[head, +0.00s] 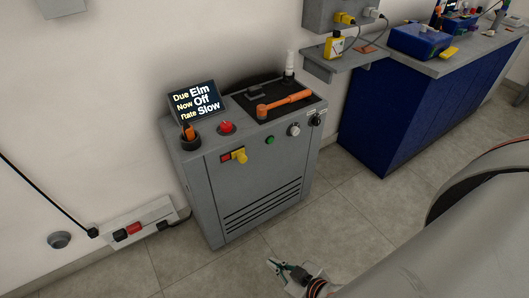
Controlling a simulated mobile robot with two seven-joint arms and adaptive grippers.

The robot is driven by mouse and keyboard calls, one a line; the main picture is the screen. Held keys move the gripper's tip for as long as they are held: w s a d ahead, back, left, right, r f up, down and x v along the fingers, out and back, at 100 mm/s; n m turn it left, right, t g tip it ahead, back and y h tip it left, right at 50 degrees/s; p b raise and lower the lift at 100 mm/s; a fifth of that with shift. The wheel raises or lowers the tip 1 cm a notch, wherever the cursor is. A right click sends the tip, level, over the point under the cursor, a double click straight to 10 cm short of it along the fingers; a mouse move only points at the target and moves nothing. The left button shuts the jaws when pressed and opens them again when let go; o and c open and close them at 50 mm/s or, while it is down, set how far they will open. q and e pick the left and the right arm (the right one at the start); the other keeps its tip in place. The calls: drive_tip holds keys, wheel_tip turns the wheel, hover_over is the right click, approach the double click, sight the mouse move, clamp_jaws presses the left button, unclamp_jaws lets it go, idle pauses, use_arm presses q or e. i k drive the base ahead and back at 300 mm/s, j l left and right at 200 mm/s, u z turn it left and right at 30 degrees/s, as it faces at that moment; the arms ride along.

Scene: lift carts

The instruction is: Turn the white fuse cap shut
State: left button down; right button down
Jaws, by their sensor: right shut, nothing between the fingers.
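A white upright cylinder (290,61), which looks like the white fuse cap, stands at the back right corner of the grey cabinet's top (237,108). It is too small to tell whether it is turned shut. My right gripper (281,269) is at the bottom of the head view, low over the floor in front of the cabinet. It is shut and empty, well apart from the cap. My left gripper is not in view.
An orange-handled tool (284,103) lies on the cabinet's black top. A display (195,101), red button (226,127) and yellow switch (240,155) are at its left. A grey shelf (345,62) and blue bench (395,105) stand right. The tiled floor (345,215) is clear.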

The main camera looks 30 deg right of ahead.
sight(295, 131)
drive_tip(key=l+u, duration=0.2)
drive_tip(key=l, duration=3.9)
